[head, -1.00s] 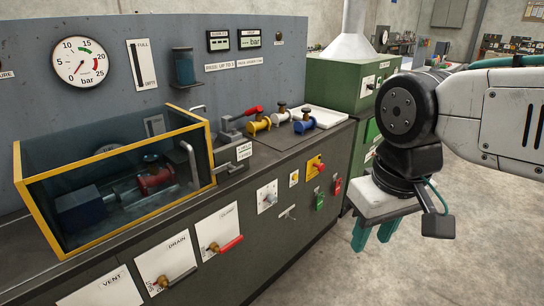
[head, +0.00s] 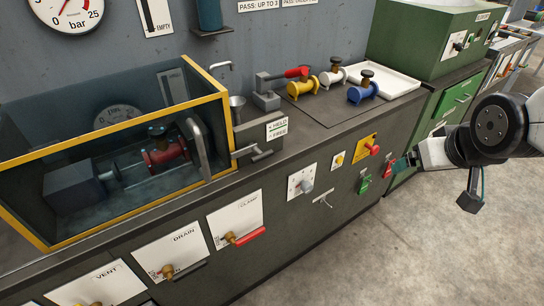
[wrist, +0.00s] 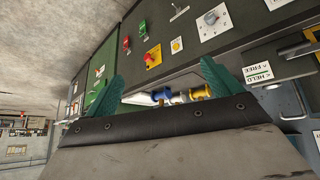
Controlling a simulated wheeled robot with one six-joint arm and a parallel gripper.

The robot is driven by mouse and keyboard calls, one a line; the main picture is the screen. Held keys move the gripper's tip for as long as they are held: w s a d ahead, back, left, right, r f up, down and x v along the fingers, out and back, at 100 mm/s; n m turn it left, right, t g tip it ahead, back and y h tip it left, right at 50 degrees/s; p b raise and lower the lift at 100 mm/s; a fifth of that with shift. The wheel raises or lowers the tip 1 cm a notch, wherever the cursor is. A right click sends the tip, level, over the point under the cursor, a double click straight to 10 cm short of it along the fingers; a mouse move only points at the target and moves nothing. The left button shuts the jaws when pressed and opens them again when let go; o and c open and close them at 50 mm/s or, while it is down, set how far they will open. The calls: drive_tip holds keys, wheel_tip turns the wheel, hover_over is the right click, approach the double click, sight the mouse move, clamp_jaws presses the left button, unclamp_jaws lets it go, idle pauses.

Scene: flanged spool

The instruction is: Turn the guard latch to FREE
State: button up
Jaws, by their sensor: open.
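My gripper (head: 397,166) is open and empty, well to the right of the latch, near the bench's right end. Its two green fingers (wrist: 165,78) are spread apart in the wrist view.
A red button on a yellow plate (head: 368,147) and green and red switches (head: 364,183) are near my gripper. Yellow, white and blue spools (head: 362,92) stand on the bench top beside a red-handled clamp (head: 297,72). The floor in front is clear.

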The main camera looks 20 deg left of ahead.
drive_tip(key=w+a+f+n+t+y, duration=0.2)
drive_tip(key=w+a+f, duration=0.2)
drive_tip(key=w+a, duration=0.3)
drive_tip(key=n+t+y, duration=0.3)
drive_tip(key=n+y, duration=0.3)
drive_tip(key=y, duration=0.4)
approach(264, 158)
drive_tip(key=x, duration=0.9)
drive_tip(key=shift+w+a, duration=0.25)
drive_tip(key=shift+a, duration=0.05)
drive_tip(key=c, duration=1.3)
